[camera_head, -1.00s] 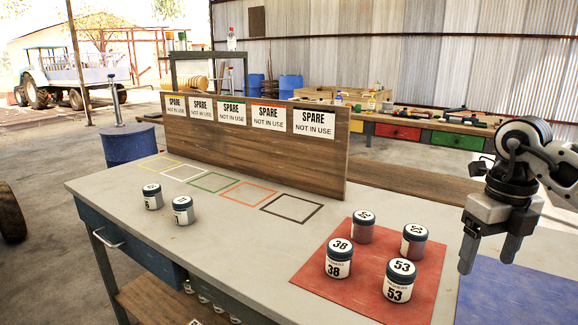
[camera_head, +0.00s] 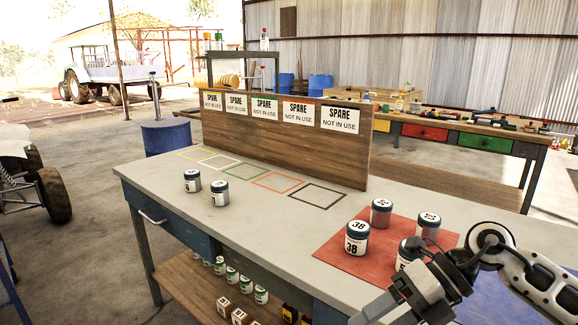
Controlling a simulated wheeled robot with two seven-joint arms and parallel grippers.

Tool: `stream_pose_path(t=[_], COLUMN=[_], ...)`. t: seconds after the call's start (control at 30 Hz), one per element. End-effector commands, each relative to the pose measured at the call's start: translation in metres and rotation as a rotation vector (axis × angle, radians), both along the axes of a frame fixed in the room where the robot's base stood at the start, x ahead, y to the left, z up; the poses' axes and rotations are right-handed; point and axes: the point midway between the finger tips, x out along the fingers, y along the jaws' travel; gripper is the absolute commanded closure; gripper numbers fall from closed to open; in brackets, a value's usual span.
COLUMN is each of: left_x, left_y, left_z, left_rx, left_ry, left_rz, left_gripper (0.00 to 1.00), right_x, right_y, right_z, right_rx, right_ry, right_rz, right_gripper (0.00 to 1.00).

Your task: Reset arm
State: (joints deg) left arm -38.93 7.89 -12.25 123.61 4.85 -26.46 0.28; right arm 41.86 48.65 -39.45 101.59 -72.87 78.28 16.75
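My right gripper (camera_head: 378,311) comes in at the bottom right of the head view, pointing down and left. Its tips are near the lower edge, and their gap cannot be made out. No held thing shows. A jar marked 38 (camera_head: 357,240) stands on the red mat (camera_head: 334,247), with two more jars behind it (camera_head: 381,212), (camera_head: 427,226). Another jar (camera_head: 407,252) there is partly hidden by my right arm. Two jars (camera_head: 192,181), (camera_head: 219,193) stand on the left of the grey workbench (camera_head: 160,185). My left gripper is not in view.
A wooden board (camera_head: 290,150) with several SPARE signs stands upright along the back of the workbench. Coloured outlined squares in front of it are empty. A blue mat (camera_head: 510,292) lies at the right. A lower shelf (camera_head: 190,279) holds several small containers.

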Motion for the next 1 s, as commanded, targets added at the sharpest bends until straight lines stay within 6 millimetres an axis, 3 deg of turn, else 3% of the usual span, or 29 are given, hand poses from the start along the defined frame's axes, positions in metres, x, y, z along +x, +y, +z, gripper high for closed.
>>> stream_pose_path(t=[0.03, 0.1, 0.23, 0.37, 0.47, 0.63, 0.7, 0.8, 0.9, 1.0], left_x=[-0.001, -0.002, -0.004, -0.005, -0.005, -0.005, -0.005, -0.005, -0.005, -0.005], left_y=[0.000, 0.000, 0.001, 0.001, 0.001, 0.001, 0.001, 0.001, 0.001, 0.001], left_z=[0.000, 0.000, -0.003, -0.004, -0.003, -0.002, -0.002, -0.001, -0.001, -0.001], left_rx=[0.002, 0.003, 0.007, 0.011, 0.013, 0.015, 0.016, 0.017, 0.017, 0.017], left_ry=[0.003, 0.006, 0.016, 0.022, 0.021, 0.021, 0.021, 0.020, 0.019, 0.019], left_rz=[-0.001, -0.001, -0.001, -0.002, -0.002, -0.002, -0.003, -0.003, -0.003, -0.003], left_gripper=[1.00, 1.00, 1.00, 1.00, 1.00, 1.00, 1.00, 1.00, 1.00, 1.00], right_x=[-0.016, -0.026, -0.022, -0.003, 0.000, -0.044, -0.068, -0.096, -0.112, -0.116], right_y=[0.038, 0.075, 0.099, 0.078, 0.048, 0.011, 0.006, 0.003, 0.002, 0.002], right_z=[0.000, 0.015, 0.039, 0.023, -0.025, -0.127, -0.155, -0.181, -0.194, -0.197], right_rx=[0.195, 0.464, 0.896, 1.199, 1.318, 1.281, 1.227, 1.154, 1.108, 1.097], right_ry=[0.060, 0.143, 0.356, 0.631, 0.878, 1.272, 1.389, 1.509, 1.573, 1.588], right_rz=[-0.015, -0.097, -0.376, -0.793, -1.178, -1.750, -1.901, -2.042, -2.114, -2.128], right_gripper=[0.26, 0.26, 0.26, 0.26, 0.26, 0.26, 0.26, 0.26, 0.26, 0.26])
